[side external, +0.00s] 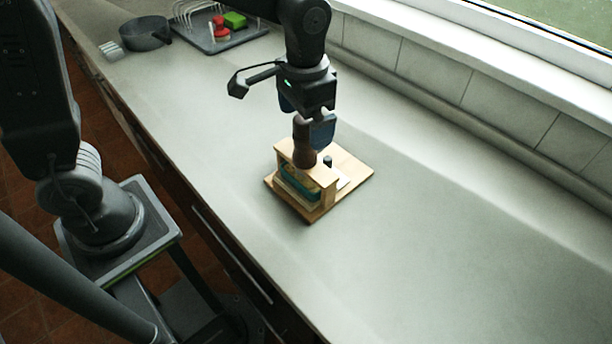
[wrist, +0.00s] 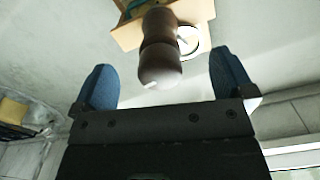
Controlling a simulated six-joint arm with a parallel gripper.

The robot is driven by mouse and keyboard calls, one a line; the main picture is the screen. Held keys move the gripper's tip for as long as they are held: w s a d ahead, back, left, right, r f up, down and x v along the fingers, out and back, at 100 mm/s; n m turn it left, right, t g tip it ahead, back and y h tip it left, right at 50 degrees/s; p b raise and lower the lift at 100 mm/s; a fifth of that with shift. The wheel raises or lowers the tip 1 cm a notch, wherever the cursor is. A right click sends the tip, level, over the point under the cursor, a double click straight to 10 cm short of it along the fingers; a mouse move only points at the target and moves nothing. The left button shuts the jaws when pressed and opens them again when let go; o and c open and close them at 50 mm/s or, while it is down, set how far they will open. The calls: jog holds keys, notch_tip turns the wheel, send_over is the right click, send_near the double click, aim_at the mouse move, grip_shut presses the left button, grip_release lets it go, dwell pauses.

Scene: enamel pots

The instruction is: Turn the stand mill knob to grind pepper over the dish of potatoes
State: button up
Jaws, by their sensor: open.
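The stand mill is a wooden stand (side external: 350,176) on a flat base, with a dark brown mill (side external: 304,148) upright at its top. The wooden stand also shows in the wrist view (wrist: 128,36). My gripper (side external: 308,122) is above the stand, pointing down, its blue fingers around the top of the mill. In the wrist view the fingers (wrist: 164,84) are spread wide, with the mill's rounded brown top (wrist: 160,66) between and ahead of them, clear of both.
The grey counter (side external: 450,240) is clear to the right and front. At the back left are a dark pot (side external: 146,34) and a grey tray (side external: 240,37) with a rack, a red item and a green block (side external: 235,19). A tiled wall and window ledge run along the right.

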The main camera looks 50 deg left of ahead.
jog(key=n, duration=0.6)
jog(key=shift+n, duration=0.3)
jog(key=n, duration=0.6)
jog(key=c, duration=1.4)
